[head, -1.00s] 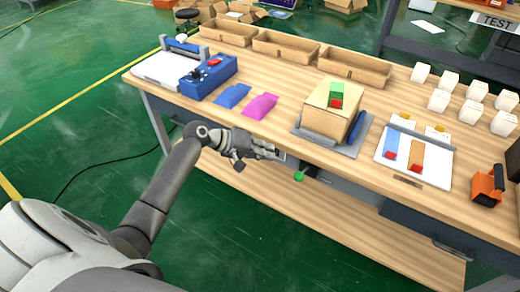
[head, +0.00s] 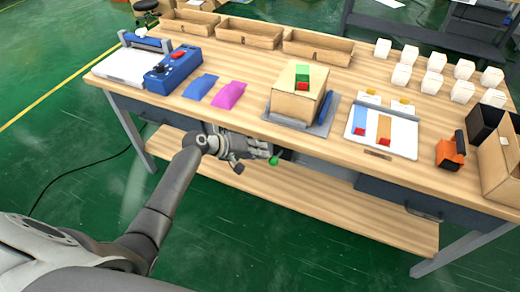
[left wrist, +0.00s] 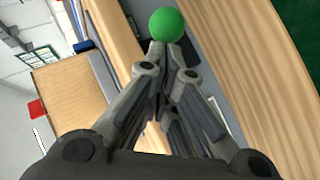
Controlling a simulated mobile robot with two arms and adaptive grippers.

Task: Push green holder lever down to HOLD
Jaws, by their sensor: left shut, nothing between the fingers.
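The green round knob of the holder lever (head: 274,161) is at the table's front edge, below the cardboard box on the grey holder plate. It also shows at the top of the left wrist view (left wrist: 166,25). My left gripper (head: 268,150) is shut and empty, with its fingertips right at the knob. In the left wrist view the fingertips (left wrist: 164,50) lie just below the knob; I cannot tell whether they touch it. The lever's arm is mostly hidden. My right gripper is not in view.
The cardboard box (head: 296,104) stands on the grey holder plate (head: 322,128) with a green and red block on top. Blue (head: 200,86) and pink (head: 229,94) pouches lie to its left. The table's front edge and lower wooden shelf (head: 350,205) are near my left arm.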

